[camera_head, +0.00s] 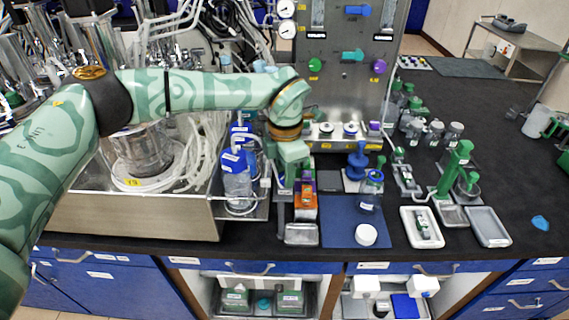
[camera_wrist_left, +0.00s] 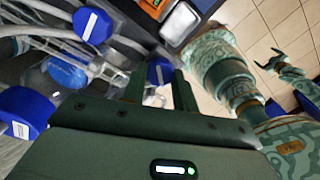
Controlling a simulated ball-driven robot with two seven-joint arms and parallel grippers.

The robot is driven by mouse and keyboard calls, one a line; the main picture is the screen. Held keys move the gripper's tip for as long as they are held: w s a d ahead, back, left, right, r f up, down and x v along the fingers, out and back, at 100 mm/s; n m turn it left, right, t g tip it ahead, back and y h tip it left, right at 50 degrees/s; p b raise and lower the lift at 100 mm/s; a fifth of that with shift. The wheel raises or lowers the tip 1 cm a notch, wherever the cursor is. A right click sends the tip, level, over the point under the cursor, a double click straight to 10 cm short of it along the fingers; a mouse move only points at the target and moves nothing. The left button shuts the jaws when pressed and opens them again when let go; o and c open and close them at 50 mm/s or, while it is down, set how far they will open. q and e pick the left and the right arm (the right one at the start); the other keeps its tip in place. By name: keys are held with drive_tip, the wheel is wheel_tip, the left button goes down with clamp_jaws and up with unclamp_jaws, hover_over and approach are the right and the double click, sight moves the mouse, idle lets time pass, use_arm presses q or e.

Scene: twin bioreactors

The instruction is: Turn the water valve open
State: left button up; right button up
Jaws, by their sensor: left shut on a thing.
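My left gripper (camera_head: 281,190) reaches down at the front edge of the bench, left of the blue mat. In the left wrist view its two dark green fingers (camera_wrist_left: 160,92) are shut on a blue part with a white label (camera_wrist_left: 161,71); the contact is partly hidden. I cannot tell whether this part is the water valve. The steel panel at the back carries a blue valve handle (camera_head: 357,10), a teal one (camera_head: 352,55), a green knob (camera_head: 315,65) and a purple knob (camera_head: 379,66). My right gripper (camera_wrist_left: 267,61) shows small in the left wrist view, its fingers apart and empty.
Blue-capped bottles (camera_head: 238,178) and pale tubing stand close left of the left gripper. An orange block (camera_head: 305,208) is close right.

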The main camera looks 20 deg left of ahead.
use_arm(q)
drive_tip(key=n, duration=0.1)
drive_tip(key=n+p, duration=0.2)
drive_tip(key=shift+r+n, duration=0.25)
drive_tip(key=shift+n, duration=0.15)
drive_tip(key=shift+w+f+n+p, duration=0.1)
drive_tip(key=shift+n+p, duration=1)
drive_tip(key=shift+n, duration=1.1)
drive_tip(key=o, duration=1)
drive_tip(key=shift+f, duration=0.1)
drive_tip(key=shift+c, duration=0.2)
wheel_tip(320, 180, up, 16)
drive_tip(key=shift+r, duration=0.2)
drive_tip(key=shift+d+f, duration=0.1)
